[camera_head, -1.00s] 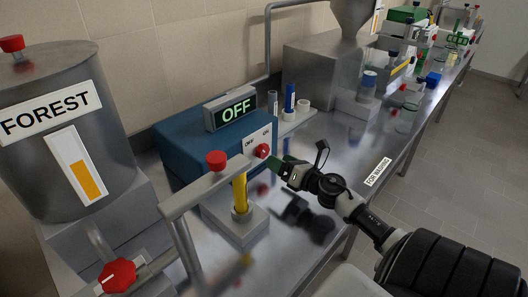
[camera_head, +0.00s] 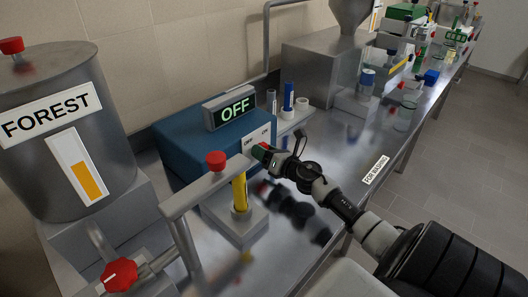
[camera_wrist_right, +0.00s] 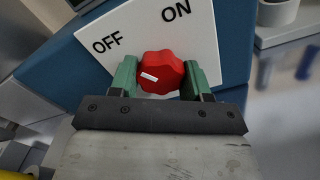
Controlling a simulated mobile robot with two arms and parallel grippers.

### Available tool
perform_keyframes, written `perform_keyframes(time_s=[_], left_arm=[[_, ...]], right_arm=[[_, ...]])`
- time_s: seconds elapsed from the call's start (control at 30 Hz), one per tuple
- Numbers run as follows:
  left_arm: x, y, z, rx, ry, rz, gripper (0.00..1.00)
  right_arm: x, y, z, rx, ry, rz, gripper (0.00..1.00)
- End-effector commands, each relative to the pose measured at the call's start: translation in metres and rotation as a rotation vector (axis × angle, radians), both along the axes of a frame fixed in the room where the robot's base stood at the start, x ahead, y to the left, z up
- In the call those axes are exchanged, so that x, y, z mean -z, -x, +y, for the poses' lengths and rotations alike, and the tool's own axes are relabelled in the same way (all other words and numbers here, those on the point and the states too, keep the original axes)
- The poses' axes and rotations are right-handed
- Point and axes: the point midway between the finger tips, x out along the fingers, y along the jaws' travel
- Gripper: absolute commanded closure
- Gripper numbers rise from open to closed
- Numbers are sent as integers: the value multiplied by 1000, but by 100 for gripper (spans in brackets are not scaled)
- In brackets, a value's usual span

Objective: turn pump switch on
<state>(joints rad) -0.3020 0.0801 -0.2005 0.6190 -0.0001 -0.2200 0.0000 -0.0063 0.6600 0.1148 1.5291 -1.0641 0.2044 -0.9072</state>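The pump switch is a red knob (camera_wrist_right: 160,72) on a white plate (camera_wrist_right: 180,30) marked OFF and ON, on the front of a blue box (camera_head: 190,145). The knob's white mark is on its left side, toward OFF. The lit display (camera_head: 235,109) on top of the box reads OFF. My right gripper (camera_head: 262,151) is at the plate and hides most of the knob in the head view. In the right wrist view its green fingers (camera_wrist_right: 160,80) stand open on both sides of the knob; firm contact cannot be made out. My left gripper is not in view.
A pipe with a red cap (camera_head: 216,160) and a yellow tube (camera_head: 240,192) stand just in front of the box. A FOREST tank (camera_head: 60,140) is at left, with a red valve knob (camera_head: 118,275) below. Blue and white cylinders (camera_head: 289,98) stand right of the box.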

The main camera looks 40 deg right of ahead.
Motion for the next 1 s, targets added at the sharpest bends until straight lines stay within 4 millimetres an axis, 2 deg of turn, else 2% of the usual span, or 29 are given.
perform_keyframes(time_s=[0.03,0.1,0.47,0.67,1.0], left_arm=[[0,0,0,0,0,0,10],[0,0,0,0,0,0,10],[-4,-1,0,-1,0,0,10],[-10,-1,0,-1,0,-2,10],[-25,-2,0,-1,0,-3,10]], right_arm=[[0,0,0,0,0,0,65],[0,0,0,0,0,0,76],[-1,0,0,1,-59,6,76],[-1,0,0,2,-185,17,76],[-2,0,0,2,-500,44,76]])
